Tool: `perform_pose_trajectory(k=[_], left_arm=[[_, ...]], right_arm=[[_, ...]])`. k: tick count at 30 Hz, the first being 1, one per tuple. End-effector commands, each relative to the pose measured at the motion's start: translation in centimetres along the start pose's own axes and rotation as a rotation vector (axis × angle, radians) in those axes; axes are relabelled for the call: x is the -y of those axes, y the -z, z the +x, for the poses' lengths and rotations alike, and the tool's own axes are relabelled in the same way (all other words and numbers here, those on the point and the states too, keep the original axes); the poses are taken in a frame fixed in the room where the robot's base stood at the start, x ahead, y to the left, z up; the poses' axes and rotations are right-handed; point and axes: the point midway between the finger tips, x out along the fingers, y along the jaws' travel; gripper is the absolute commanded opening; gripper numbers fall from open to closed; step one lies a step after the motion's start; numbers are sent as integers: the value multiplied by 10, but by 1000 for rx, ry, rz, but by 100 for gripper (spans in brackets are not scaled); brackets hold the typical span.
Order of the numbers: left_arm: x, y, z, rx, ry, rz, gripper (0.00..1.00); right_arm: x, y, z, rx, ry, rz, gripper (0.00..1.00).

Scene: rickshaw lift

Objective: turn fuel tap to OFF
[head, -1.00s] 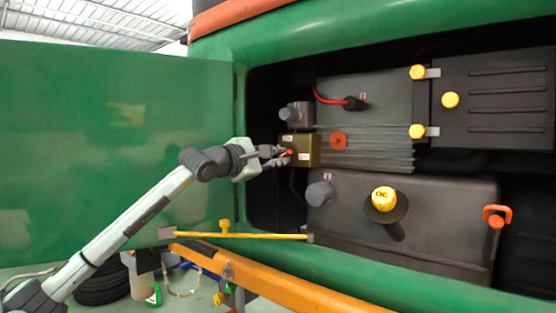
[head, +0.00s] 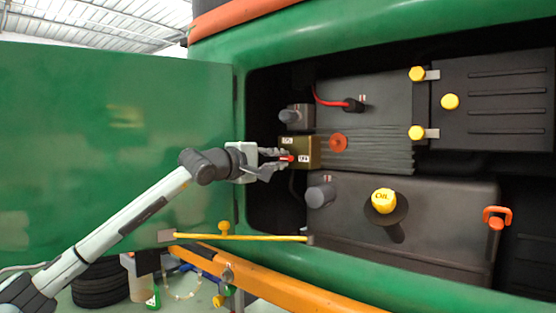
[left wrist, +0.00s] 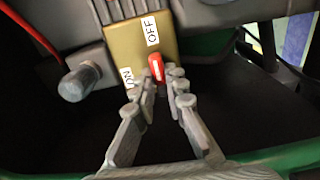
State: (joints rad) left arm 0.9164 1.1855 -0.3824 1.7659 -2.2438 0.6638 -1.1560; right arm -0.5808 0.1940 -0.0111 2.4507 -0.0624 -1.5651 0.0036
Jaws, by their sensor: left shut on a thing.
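The fuel tap is a brass block (head: 313,147) with white labels on the left side of the open engine bay. In the left wrist view the block (left wrist: 133,42) has a red lever (left wrist: 156,66) with a white stripe at its lower edge. The OFF label (left wrist: 152,32) is above the lever and the ON label (left wrist: 127,77) is to its left. My left gripper (head: 283,160) is shut on the red lever, with one finger on each side of it in the left wrist view (left wrist: 161,80). The fingers hide part of the lever. My right gripper is not in view.
A grey knob (head: 289,115) is just above the tap and another (head: 320,194) below it. The green door (head: 120,140) stands open behind my left arm. A yellow stay rod (head: 265,237) crosses the bay's lower edge. A yellow oil cap (head: 384,201) is at the right.

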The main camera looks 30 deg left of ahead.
Motion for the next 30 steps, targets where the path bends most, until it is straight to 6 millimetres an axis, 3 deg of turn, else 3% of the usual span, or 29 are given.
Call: perform_pose_trajectory(k=[9, 10, 14, 24, 30], left_arm=[[-2, 1, 0, -3, -4, 5, 0], [-2, 1, 0, -3, -4, 5, 16], [-2, 1, 0, -2, -3, 4, 32], [0, 1, -2, -2, -1, 3, 33], [2, 2, -25, -5, 3, 9, 33]], right_arm=[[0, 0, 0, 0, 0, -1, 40], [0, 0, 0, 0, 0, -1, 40], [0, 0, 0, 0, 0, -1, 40], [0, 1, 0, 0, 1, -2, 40], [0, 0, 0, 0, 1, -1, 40]])
